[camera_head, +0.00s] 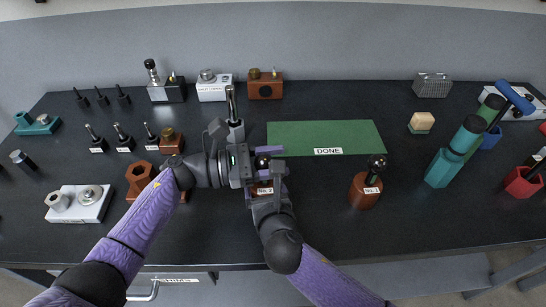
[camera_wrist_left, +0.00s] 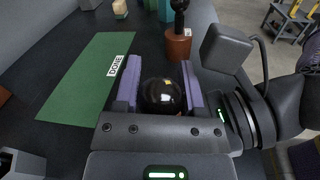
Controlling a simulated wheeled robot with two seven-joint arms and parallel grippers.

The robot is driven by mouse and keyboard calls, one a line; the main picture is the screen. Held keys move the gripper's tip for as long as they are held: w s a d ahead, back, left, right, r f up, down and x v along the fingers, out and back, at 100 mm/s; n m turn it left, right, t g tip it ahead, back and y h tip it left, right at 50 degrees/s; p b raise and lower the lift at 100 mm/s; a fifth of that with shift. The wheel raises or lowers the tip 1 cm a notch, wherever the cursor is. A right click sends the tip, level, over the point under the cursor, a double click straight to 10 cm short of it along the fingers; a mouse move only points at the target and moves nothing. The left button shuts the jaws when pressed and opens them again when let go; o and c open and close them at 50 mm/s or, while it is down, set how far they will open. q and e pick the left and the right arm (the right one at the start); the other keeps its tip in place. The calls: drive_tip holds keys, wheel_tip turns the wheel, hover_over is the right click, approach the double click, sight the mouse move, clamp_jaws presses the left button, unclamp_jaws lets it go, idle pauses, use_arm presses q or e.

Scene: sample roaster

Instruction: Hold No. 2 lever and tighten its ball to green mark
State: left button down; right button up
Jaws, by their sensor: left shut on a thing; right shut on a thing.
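The No. 2 lever's black ball (camera_head: 262,162) sits between the two jaws of my left gripper (camera_head: 262,165). In the left wrist view the glossy ball (camera_wrist_left: 161,96) shows between the purple pads of my left gripper (camera_wrist_left: 160,88), which is shut on it. Below it, the No. 2 lever, with its white label (camera_head: 265,190), is largely hidden by my grippers. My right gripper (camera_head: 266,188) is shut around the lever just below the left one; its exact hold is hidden. No green mark on the lever can be made out.
The No. 1 lever (camera_head: 364,192) stands upright on the right, its black ball on top. The green DONE mat (camera_head: 350,136) lies behind and right, empty. Small dark levers (camera_head: 122,138), a brown hex part (camera_head: 139,177) and a white block (camera_head: 80,204) are on the left.

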use_arm(q)
drive_tip(key=shift+s+f+m+g, duration=0.1)
drive_tip(key=shift+m+g, duration=0.65)
drive_tip(key=shift+g, duration=0.45)
drive_tip(key=shift+s+m+g, duration=0.1)
drive_tip(key=shift+m+g, duration=0.65)
drive_tip(key=shift+g, duration=0.45)
drive_tip(key=shift+s+g, duration=0.1)
drive_tip(key=shift+g, duration=0.2)
drive_tip(key=shift+c, duration=1)
unclamp_jaws()
